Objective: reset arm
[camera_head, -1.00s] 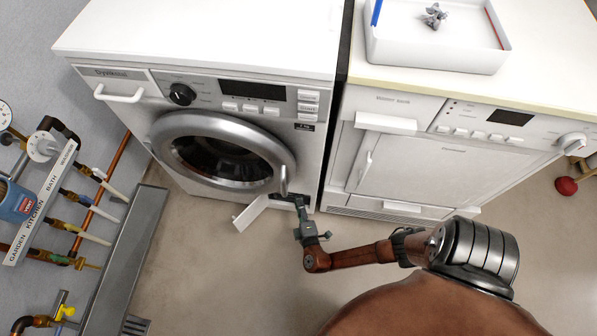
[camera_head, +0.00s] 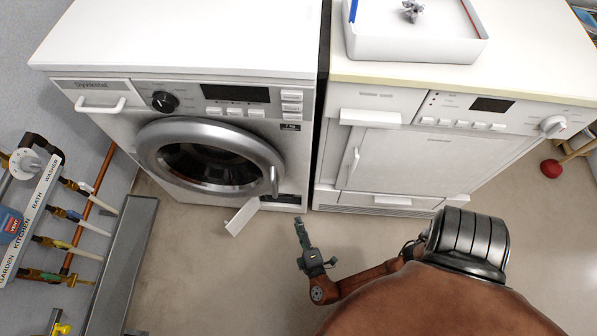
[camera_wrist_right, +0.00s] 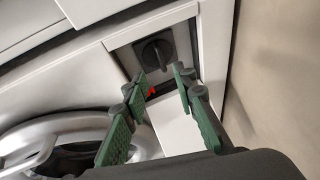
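My right gripper (camera_head: 300,232) is over the floor in front of the two machines, pointing toward the washing machine's lower right corner. In the right wrist view my right gripper (camera_wrist_right: 160,82) has its two green fingers apart with nothing between them. Beyond the fingertips is a dark round knob (camera_wrist_right: 153,54) in an open recess at the washer's bottom. The white flap (camera_head: 243,216) of this recess hangs open and also shows in the wrist view (camera_wrist_right: 176,126). My left gripper is in neither view.
The washing machine (camera_head: 190,50) has its round door (camera_head: 210,158) shut. A second white machine (camera_head: 410,160) stands to its right, with a white tray (camera_head: 415,50) on top. Pipes with valves (camera_head: 50,240) line the left wall. Bare floor (camera_head: 215,275) lies in front.

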